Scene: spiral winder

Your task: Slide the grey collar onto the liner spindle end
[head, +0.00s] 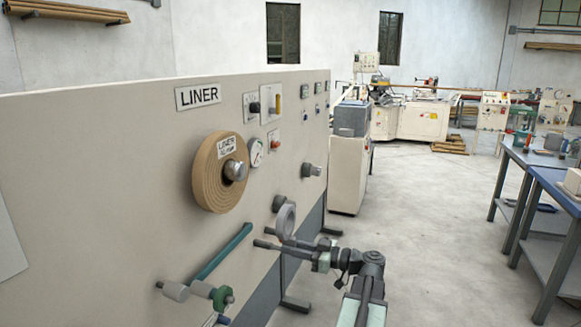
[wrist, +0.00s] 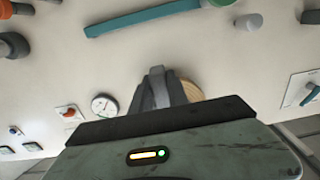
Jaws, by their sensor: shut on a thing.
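The liner roll (head: 210,180) is a tan coil on the upright beige panel, with the silver spindle end (head: 236,170) sticking out of its middle. My gripper (head: 267,237) is shut on the grey collar (head: 279,222), a ring that stands up from the fingers. In the head view the collar is below and right of the spindle end, apart from it. In the wrist view my gripper (wrist: 157,88) points at the panel, and the roll (wrist: 190,92) shows partly behind the fingers. The spindle end is hidden there, and the collar's opening cannot be made out.
The panel carries a gauge (head: 256,152), a red knob (head: 274,138) and dark knobs (head: 311,170) right of the roll. Open floor (head: 420,210) lies right, before blue-topped benches (head: 545,165).

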